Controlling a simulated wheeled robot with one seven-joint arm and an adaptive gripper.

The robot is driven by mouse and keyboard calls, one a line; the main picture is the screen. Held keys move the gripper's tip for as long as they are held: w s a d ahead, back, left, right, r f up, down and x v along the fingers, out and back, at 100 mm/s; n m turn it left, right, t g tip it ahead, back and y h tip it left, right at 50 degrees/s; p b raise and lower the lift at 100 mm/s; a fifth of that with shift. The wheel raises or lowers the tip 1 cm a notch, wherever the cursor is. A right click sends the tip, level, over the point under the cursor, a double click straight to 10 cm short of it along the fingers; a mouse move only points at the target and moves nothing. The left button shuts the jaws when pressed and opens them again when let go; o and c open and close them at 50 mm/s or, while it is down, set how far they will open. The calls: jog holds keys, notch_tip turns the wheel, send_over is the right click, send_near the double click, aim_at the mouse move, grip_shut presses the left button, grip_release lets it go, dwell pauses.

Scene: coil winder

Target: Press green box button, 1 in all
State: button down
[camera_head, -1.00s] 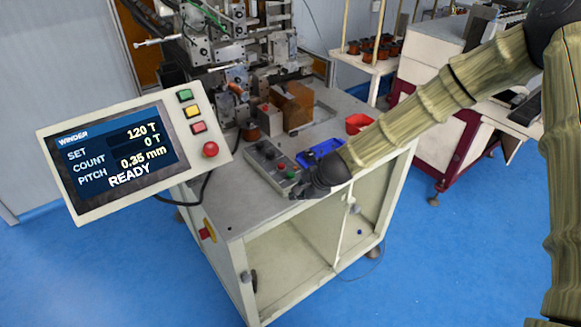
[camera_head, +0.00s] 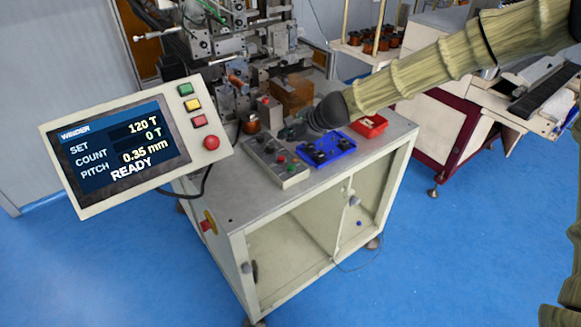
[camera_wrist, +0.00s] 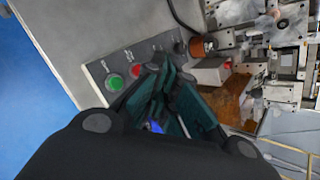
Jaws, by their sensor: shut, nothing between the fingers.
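The grey control box (camera_head: 262,160) lies on the winder's table top, with knobs and buttons on its upper face. Its green button (camera_head: 291,168) is at the near right end, with a red button (camera_head: 281,160) beside it. In the wrist view the green button (camera_wrist: 114,83) shows uncovered to the left of my fingers, and the red button (camera_wrist: 137,71) is closer to them. My gripper (camera_head: 287,132) is shut and empty, behind the box's far right side and apart from the green button. In the wrist view the fingers (camera_wrist: 162,85) hide part of the box.
A blue tray (camera_head: 345,150) with dark parts and a red bin (camera_head: 370,126) stand right of the box. The winder's display panel (camera_head: 120,150) at left reads READY, count 0 T. Winding machinery (camera_head: 235,50) and a copper-brown block (camera_head: 292,97) stand behind.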

aim_at(289, 168)
jog(key=shift+f+b, duration=3.55)
jog(key=shift+f, duration=0.8)
jog(key=shift+f, duration=0.2)
jog(key=shift+f, duration=0.25)
